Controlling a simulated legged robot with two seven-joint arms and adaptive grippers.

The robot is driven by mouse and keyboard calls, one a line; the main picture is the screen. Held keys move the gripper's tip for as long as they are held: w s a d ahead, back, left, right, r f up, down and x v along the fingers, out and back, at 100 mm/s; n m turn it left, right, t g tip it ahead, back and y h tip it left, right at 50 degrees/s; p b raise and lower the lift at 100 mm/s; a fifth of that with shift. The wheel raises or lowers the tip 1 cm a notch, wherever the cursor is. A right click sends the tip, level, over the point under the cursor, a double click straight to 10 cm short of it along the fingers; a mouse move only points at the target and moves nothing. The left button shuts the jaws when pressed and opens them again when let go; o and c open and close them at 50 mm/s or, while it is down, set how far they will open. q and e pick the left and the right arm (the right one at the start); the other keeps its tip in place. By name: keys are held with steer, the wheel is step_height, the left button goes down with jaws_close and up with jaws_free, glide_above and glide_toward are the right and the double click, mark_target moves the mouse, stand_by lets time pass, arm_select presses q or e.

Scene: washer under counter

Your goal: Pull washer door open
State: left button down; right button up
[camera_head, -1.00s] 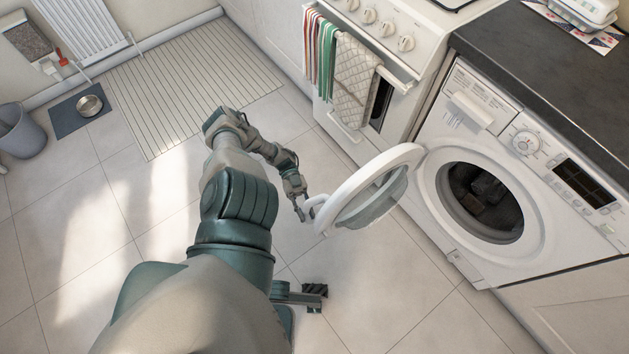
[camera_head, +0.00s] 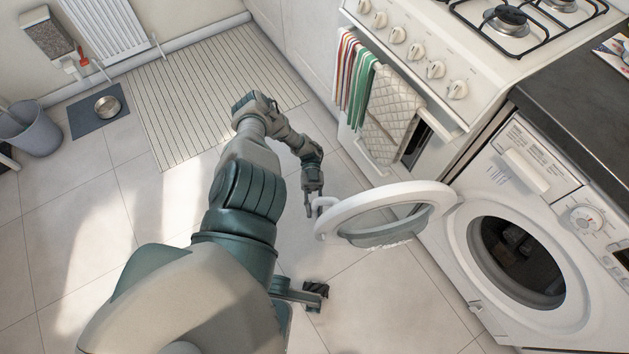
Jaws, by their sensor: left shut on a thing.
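The white washer (camera_head: 480,215) stands under the dark counter at the right. Its round door (camera_head: 395,192) is swung wide open to the left, hinged beside the drum opening (camera_head: 518,255). Dark items lie inside the drum. My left gripper (camera_head: 314,208) is at the door's free left edge, shut on the door handle (camera_head: 324,203). The fingertips are small in the picture and partly hidden by the handle. My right gripper (camera_head: 315,295) shows low in the middle, partly behind my own body; its jaws are too unclear to read.
A stove (camera_head: 440,85) with towels (camera_head: 385,110) on its rail stands left of the washer, close behind the door. A striped rug (camera_head: 215,90), a bowl on a mat (camera_head: 107,105) and a grey bucket (camera_head: 32,130) lie to the left. The tiled floor below the door is clear.

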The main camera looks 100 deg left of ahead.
arm_select(q)
steer(key=shift+s+f, duration=0.1)
steer(key=shift+f, duration=0.1)
steer(key=c, duration=1)
jaws_free()
steer(key=shift+a, duration=0.15)
steer(key=shift+a, duration=0.1)
steer(key=shift+a, duration=0.25)
steer(key=v, duration=0.7)
steer(key=shift+f, duration=0.15)
